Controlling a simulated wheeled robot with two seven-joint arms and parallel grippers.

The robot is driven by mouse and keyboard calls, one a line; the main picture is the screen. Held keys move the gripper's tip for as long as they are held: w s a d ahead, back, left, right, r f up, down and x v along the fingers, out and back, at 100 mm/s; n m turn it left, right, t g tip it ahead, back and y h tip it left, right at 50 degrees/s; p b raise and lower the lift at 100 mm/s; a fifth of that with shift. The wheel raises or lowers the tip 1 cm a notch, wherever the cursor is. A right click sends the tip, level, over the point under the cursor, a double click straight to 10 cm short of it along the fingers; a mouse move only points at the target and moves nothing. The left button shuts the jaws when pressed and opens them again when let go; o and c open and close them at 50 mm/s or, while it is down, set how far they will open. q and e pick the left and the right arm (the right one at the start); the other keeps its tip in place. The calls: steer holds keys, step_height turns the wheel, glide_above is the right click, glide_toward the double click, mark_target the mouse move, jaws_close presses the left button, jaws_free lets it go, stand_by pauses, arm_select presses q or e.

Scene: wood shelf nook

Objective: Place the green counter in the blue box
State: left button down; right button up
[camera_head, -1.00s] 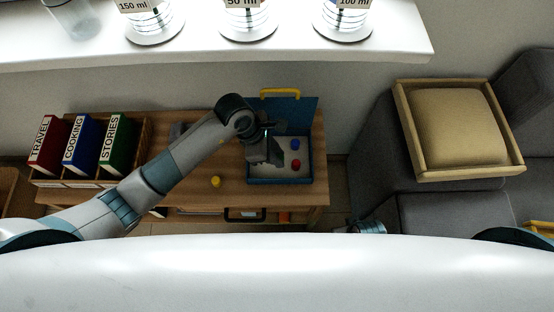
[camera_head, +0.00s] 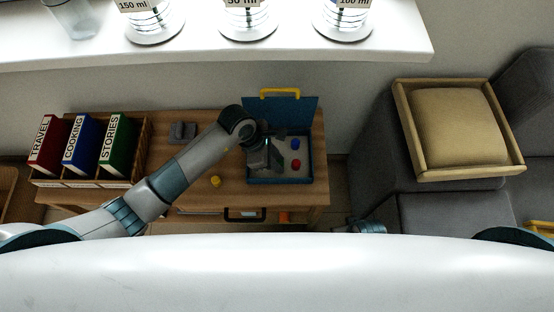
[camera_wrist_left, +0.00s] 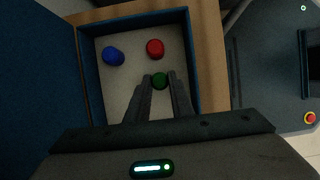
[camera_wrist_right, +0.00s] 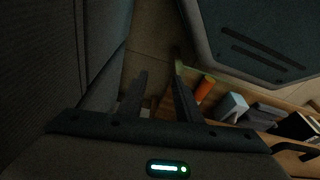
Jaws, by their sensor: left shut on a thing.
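The blue box (camera_head: 281,182) stands open on the wooden table, its lid (camera_head: 295,107) with a yellow handle tilted up at the back. My left gripper (camera_wrist_left: 160,84) is over the box and shut on the green counter (camera_wrist_left: 160,80), which shows between the fingertips in the left wrist view. In the head view the arm hides the green counter. A blue counter (camera_wrist_left: 113,56) and a red counter (camera_wrist_left: 155,48) lie on the box floor. I cannot tell how high the green counter is above the floor. My right gripper (camera_wrist_right: 158,78) is open and empty, away from the table.
A yellow counter (camera_head: 215,181) lies on the table left of the box. Binders (camera_head: 82,144) stand in a wooden rack at the table's left. A small grey object (camera_head: 182,132) lies at the back of the table. A grey sofa (camera_head: 370,150) is at the right.

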arm_select(q)
steer(key=c, duration=1.6)
jaws_free()
steer(key=shift+o, duration=0.2)
arm_select(e)
steer(key=shift+w+r, duration=0.25)
steer(key=shift+r, duration=0.1)
steer(key=shift+s, duration=0.1)
arm_select(q)
steer(key=shift+r, duration=0.1)
steer(key=shift+w+a+r, duration=0.1)
steer(key=shift+a+r, duration=0.05)
steer(key=shift+r, duration=0.15)
steer(key=v, duration=1.1)
steer(key=shift+r, duration=0.15)
arm_select(e)
steer(key=shift+s+f, duration=0.1)
steer(key=shift+f, duration=0.6)
arm_select(q)
steer(key=shift+a, duration=0.1)
